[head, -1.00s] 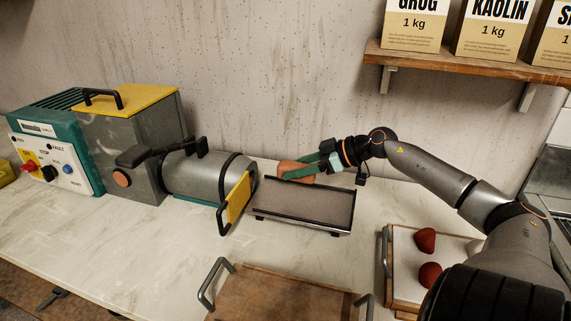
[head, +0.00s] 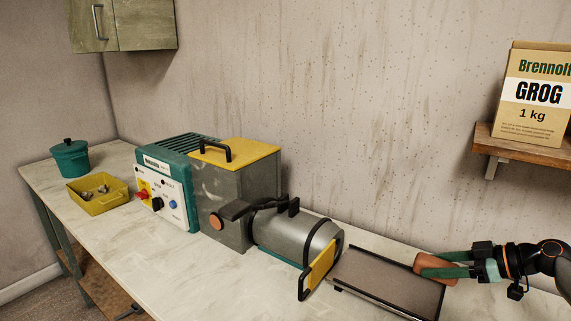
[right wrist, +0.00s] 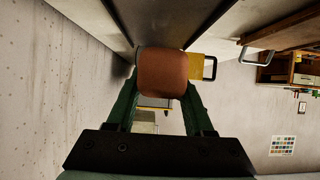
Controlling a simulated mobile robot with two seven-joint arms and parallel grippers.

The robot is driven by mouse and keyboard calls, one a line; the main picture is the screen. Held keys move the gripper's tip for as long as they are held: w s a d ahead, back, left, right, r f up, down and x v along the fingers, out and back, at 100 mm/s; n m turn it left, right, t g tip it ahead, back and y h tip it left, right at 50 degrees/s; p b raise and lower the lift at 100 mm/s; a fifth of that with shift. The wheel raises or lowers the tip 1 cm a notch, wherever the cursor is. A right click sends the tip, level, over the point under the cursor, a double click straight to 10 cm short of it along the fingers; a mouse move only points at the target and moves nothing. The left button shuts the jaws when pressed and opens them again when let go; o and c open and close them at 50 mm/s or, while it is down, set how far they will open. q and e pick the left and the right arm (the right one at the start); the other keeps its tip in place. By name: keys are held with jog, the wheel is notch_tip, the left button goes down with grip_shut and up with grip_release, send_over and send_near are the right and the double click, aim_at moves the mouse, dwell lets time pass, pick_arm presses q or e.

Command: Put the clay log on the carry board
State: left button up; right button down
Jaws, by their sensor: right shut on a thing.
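The clay log (head: 432,264) is a short reddish-brown piece. My right gripper (head: 440,268) is shut on it, with one green finger on each side. In the head view they are at the far right edge of the grey tray, and I cannot tell how high above it the log is. In the right wrist view the log (right wrist: 163,73) fills the space between the fingers of my right gripper (right wrist: 161,88). The carry board cannot be made out in the head view now. My left gripper is not in view.
The grey tray (head: 385,278) lies in front of the clay mill's barrel (head: 290,235), whose yellow gate (head: 320,265) stands beside it. The mill's control box (head: 170,190), a yellow bin (head: 100,205) and a teal pot (head: 70,158) stand further left. A shelf (head: 530,148) holds a GROG bag (head: 533,115).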

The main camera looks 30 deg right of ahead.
jog(key=a+r+n+g+y+p, duration=0.1)
jog(key=a+r+p, duration=0.1)
jog(key=a, duration=0.9)
jog(key=a+r+n+g+y+p, duration=0.1)
jog(key=a+r+n+p, duration=0.1)
jog(key=a, duration=1)
jog(key=a+r+n+g+y+p, duration=0.1)
jog(key=a+r+p, duration=0.3)
jog(key=a, duration=0.7)
jog(key=shift+w+a+r+n+g+y, duration=0.3)
jog(key=shift+w+n+y, duration=0.05)
jog(key=shift+n+y, duration=0.25)
